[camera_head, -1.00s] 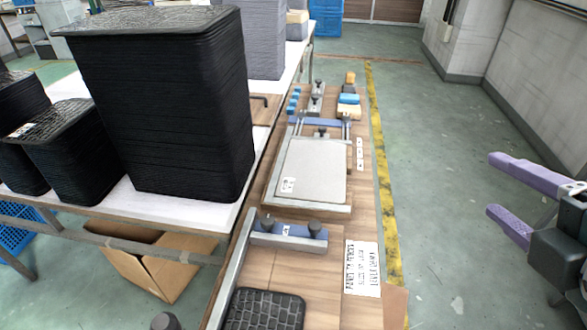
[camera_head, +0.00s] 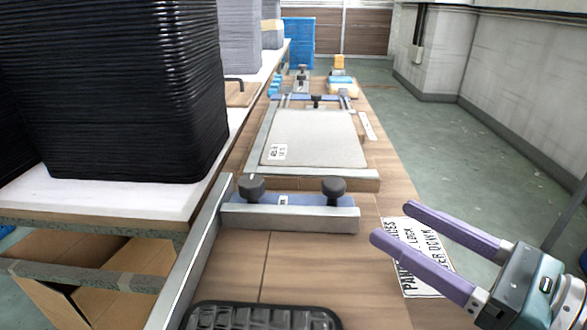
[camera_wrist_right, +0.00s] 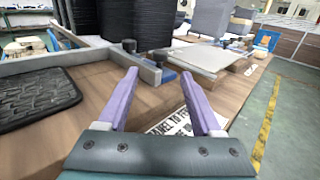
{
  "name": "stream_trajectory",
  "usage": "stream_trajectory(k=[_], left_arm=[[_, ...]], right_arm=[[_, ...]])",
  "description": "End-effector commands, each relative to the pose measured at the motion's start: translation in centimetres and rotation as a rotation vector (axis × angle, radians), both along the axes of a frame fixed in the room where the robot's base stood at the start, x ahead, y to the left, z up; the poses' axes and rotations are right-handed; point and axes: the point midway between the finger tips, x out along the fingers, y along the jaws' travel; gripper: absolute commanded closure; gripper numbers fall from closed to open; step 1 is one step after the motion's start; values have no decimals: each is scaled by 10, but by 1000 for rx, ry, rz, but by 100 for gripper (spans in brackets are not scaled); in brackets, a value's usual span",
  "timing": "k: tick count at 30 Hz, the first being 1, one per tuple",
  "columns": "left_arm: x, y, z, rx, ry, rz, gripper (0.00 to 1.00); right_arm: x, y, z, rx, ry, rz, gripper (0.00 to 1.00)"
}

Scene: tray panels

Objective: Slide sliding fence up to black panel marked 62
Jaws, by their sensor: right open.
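The sliding fence (camera_head: 290,217) is a blue bar with a metal front face and two black knobs, lying across the wooden bench. In the right wrist view the fence (camera_wrist_right: 149,73) shows beyond the fingertips. The black panel (camera_head: 262,318) is a textured dark sheet at the bottom edge, on the near side of the fence with bare wood between them. The panel also shows at the left of the right wrist view (camera_wrist_right: 35,97); I cannot read a number on it. My right gripper (camera_head: 392,222), with purple fingers, is open and empty, right of the fence and apart from it. My left gripper is not in view.
A metal rail (camera_head: 193,262) runs along the bench's left side. A grey panel (camera_head: 315,138) lies in a frame beyond the fence. A printed sign (camera_head: 432,268) lies beneath the right gripper. A tall black tray stack (camera_head: 120,90) stands on the left table.

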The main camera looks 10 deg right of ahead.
Motion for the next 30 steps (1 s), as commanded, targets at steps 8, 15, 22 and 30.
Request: stream_trajectory(k=[8,15,22,30], left_arm=[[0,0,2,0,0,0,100],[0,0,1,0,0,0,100],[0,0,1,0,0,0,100],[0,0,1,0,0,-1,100]], right_arm=[[48,26,2,5,-2,-1,33],[72,40,2,4,0,-2,33],[75,41,1,3,2,-2,33],[75,41,1,3,2,-2,54]])
